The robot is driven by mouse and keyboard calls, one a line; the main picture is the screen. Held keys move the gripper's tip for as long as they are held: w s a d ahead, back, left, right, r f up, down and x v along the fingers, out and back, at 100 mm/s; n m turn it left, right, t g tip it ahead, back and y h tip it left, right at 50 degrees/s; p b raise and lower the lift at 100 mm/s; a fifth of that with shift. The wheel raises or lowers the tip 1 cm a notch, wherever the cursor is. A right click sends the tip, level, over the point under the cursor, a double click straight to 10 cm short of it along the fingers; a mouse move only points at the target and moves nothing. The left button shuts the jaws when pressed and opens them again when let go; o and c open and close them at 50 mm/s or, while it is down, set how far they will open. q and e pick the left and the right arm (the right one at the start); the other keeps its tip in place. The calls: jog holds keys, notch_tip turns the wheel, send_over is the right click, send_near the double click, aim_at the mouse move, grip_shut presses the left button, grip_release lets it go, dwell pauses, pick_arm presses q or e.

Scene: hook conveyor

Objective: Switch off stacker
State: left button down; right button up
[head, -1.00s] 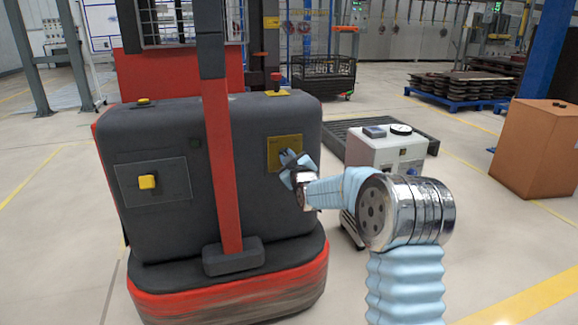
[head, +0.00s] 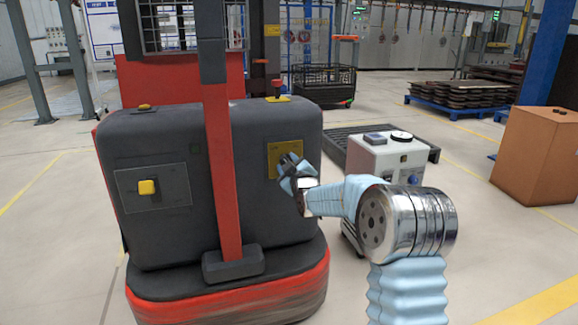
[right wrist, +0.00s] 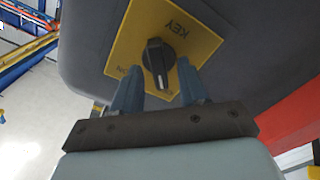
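The stacker (head: 170,228) is a dark grey machine with a red base and a red upright tiller, at the left of the head view. A yellow plate (head: 276,170) is on its front, right of the tiller. In the right wrist view this plate (right wrist: 193,38) reads "KEY" and carries a black rotary key switch (right wrist: 158,57). My right gripper (head: 290,162) is just in front of the plate. In the wrist view its two blue fingers (right wrist: 157,76) are apart, one on each side of the switch's lower part, with visible gaps. Whether the fingertips reach the knob's depth is unclear. My left gripper is out of view.
A red mushroom button (head: 277,84) stands on the stacker's top, and a yellow button (head: 147,187) is on its left panel. A grey-white box with a gauge (head: 385,158) stands right of my right gripper. A brown box (head: 540,150) is farther right, with open floor between.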

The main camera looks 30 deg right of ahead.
jog(key=shift+s, duration=0.1)
jog(key=v, duration=1.3)
jog(key=shift+s+a+b, duration=0.15)
jog(key=shift+s+b, duration=0.15)
